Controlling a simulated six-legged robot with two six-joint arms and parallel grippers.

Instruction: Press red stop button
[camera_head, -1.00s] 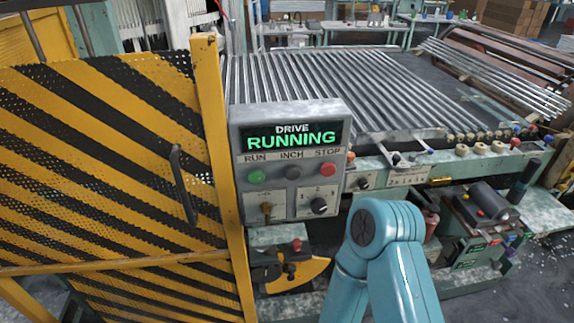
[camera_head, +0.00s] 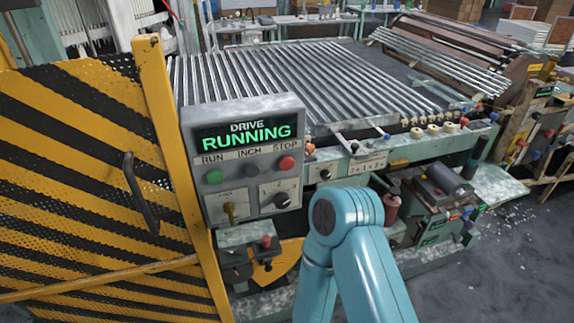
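A grey control box (camera_head: 245,187) stands left of the middle in the head view. The red stop button (camera_head: 287,163) sits at the right end of the button row, under the word STOP. A green button (camera_head: 215,176) and a dark inch button (camera_head: 251,170) are to its left. My teal arm comes up from the bottom, right of the box, its bent joint below and right of the red button. Neither gripper is in view.
A yellow-and-black striped mesh guard (camera_head: 85,170) with a handle stands directly left of the box. A small motor unit (camera_head: 440,190) sits to the right. Grey floor (camera_head: 500,265) is open at lower right.

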